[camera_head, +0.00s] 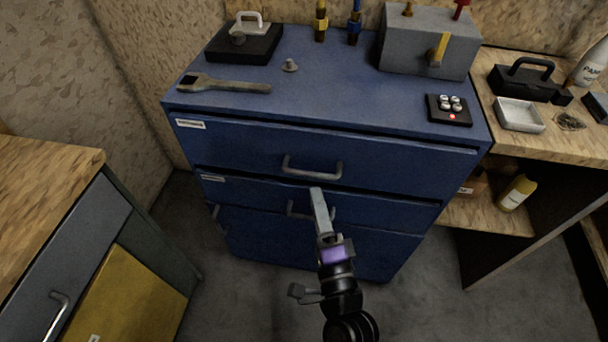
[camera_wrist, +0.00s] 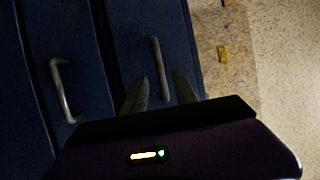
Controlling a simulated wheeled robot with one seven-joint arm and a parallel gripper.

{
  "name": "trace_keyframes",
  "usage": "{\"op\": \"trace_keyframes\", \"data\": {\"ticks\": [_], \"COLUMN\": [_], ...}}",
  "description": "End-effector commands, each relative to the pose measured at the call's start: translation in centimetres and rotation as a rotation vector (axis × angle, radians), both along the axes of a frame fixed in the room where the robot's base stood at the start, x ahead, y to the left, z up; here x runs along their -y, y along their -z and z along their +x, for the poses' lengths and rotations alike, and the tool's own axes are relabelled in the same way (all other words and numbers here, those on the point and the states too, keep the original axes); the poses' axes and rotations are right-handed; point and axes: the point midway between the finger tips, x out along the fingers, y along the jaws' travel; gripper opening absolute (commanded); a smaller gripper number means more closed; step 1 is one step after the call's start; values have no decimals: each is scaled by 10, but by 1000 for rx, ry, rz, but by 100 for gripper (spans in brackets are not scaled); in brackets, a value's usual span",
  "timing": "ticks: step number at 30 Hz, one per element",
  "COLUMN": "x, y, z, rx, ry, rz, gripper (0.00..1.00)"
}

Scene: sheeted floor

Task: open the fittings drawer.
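A blue cabinet (camera_head: 270,243) has a top drawer (camera_head: 240,147) with a grey bar handle (camera_head: 312,170) and a second drawer (camera_head: 390,208) with a similar handle (camera_head: 292,211). Each drawer has a small white label at its left end, too small to read, so I cannot tell which is the fittings drawer. Both drawers look shut. My gripper (camera_head: 317,192) is just below the top handle in the picture and partly hides the second. In the wrist view its fingers (camera_wrist: 160,82) are apart, in line with either side of one handle (camera_wrist: 156,60); contact is unclear. Another handle (camera_wrist: 60,88) is left.
A cabinet with a yellow door (camera_head: 135,300) stands at left. A wooden bench (camera_head: 545,145) is at right. Grey floor lies in front.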

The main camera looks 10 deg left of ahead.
Motion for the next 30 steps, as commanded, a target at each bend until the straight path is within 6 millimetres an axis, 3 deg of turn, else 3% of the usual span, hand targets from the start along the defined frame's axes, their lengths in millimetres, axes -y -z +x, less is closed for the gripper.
{"op": "trace_keyframes", "data": {"ticks": [13, 26, 30], "x": [-21, -26, -26], "y": [-11, -14, -14], "z": [57, 67, 67], "rx": [4, 1, 2], "ry": [1, 0, 0], "rz": [-2, -4, -4], "gripper": [34, 34, 11]}}
